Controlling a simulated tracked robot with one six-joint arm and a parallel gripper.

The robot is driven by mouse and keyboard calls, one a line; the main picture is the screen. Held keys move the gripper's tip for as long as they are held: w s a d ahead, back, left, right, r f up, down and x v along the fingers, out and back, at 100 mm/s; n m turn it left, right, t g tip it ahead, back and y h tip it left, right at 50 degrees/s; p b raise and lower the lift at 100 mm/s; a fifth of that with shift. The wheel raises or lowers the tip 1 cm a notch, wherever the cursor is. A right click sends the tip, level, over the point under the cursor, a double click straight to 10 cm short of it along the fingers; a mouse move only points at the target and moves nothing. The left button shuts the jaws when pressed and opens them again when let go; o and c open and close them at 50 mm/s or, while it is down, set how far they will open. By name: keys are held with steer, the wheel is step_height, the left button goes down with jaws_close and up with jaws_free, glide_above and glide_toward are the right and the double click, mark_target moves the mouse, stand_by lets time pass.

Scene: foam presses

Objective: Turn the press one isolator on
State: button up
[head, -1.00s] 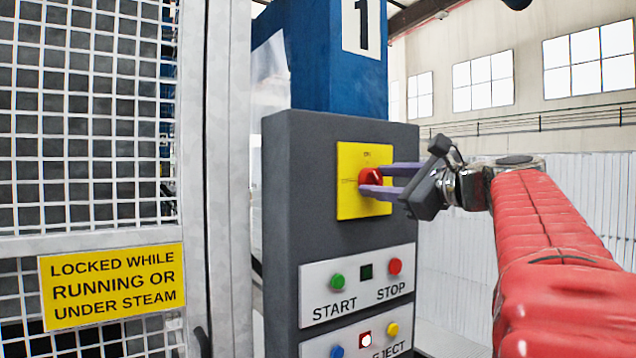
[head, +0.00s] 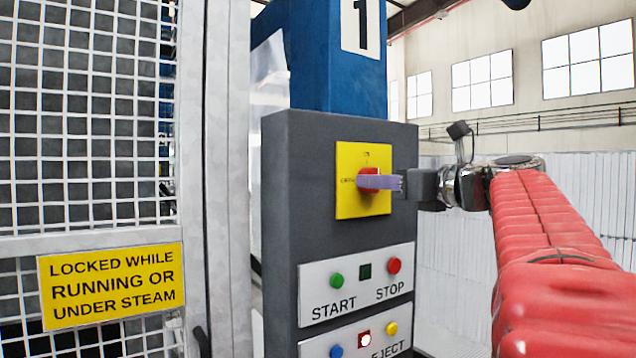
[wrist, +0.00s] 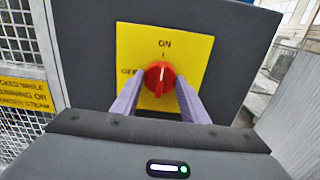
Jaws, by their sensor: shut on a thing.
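The press one isolator is a red rotary knob (head: 366,184) on a yellow plate (head: 377,153), on the grey control post below the blue column marked 1. My gripper (head: 382,182) comes in from the right with its purple fingers at the knob. In the wrist view, the fingers stand on the left and right of the red knob (wrist: 158,76), shut on it. The knob's white line points up, close to the ON mark at the top of the plate (wrist: 190,50). The lettering at the plate's left is partly hidden by a finger and the knob.
Below the plate is a panel with a green START button (head: 337,280) and a red STOP button (head: 394,265). Another button panel (head: 357,338) sits under it. A mesh guard with a yellow warning sign (head: 112,285) stands at the left. The right side is open towards a pale wall.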

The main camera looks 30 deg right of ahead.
steer(key=shift+w+f, duration=0.1)
steer(key=shift+f, duration=0.15)
steer(key=o, duration=0.8)
steer(key=shift+c, duration=0.2)
steer(key=o, duration=0.3)
steer(key=shift+r, duration=0.2)
steer(key=s, duration=1.4)
steer(key=shift+d, duration=0.2)
steer(key=shift+w+f, duration=0.1)
